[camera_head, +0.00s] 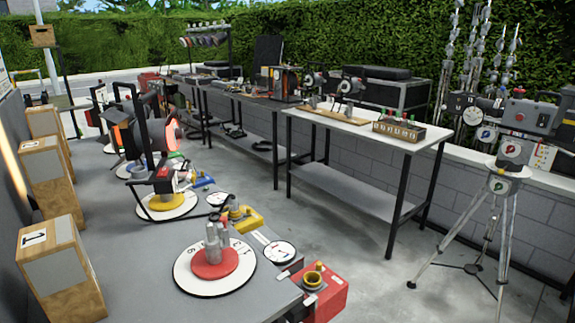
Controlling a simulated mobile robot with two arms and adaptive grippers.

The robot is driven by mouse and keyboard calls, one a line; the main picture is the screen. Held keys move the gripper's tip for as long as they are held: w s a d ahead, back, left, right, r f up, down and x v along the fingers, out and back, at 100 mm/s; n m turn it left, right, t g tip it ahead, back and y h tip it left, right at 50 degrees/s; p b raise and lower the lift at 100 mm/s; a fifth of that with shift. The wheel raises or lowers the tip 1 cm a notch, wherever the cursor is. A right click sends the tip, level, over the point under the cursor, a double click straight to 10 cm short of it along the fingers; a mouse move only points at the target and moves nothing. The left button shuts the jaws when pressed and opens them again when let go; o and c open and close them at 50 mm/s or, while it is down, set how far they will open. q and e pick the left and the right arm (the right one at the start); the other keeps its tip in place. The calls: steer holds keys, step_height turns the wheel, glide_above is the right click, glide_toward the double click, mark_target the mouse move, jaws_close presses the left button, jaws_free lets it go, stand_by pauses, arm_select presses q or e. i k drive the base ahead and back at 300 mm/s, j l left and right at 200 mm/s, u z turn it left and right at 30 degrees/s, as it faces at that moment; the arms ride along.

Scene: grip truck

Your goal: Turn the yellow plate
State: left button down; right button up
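The yellow plate (166,202) is a round disc on a white round dial on the grey workbench at the left. A fixture with a red part (163,173) and metal pieces stands on it and hides part of its top. A black upright frame rises behind it. Nearer to me, a similar red plate (213,263) with grey metal posts sits on a white numbered dial (187,275). Neither of my grippers is in view.
Wooden blocks (60,268) line the bench's left side, the nearest marked 1. A red box (321,295) with a yellow ring sits at its right edge, near a small white dial (280,252). Beyond open floor stand a white-topped table (345,120) and a tripod (497,220).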

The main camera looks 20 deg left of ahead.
mark_target(165, 202)
steer(key=i+l+z, duration=0.5)
steer(key=i+z, duration=0.6)
steer(key=i, duration=0.15)
steer(key=i+u, duration=0.25)
steer(key=i, duration=0.3)
steer(key=i+l+u, duration=0.2)
steer(key=i, duration=0.35)
steer(key=i+u, duration=0.15)
steer(key=u, duration=0.25)
steer(key=i+u, duration=0.2)
steer(key=u, duration=0.2)
steer(key=i+u, duration=0.15)
steer(key=u, duration=0.25)
steer(key=i+u, duration=0.2)
steer(key=u, duration=0.25)
steer(key=i+u, duration=0.2)
steer(key=u, duration=0.2)
steer(key=i+u, duration=0.2)
steer(key=u, duration=0.25)
steer(key=i+u, duration=0.2)
steer(key=u, duration=0.2)
steer(key=i+l+u, duration=0.15)
steer(key=u, duration=0.3)
steer(key=i+l+u, duration=0.15)
steer(key=u, duration=0.25)
steer(key=i+l+u, duration=0.1)
steer(key=l+u, duration=0.15)
steer(key=u, duration=0.2)
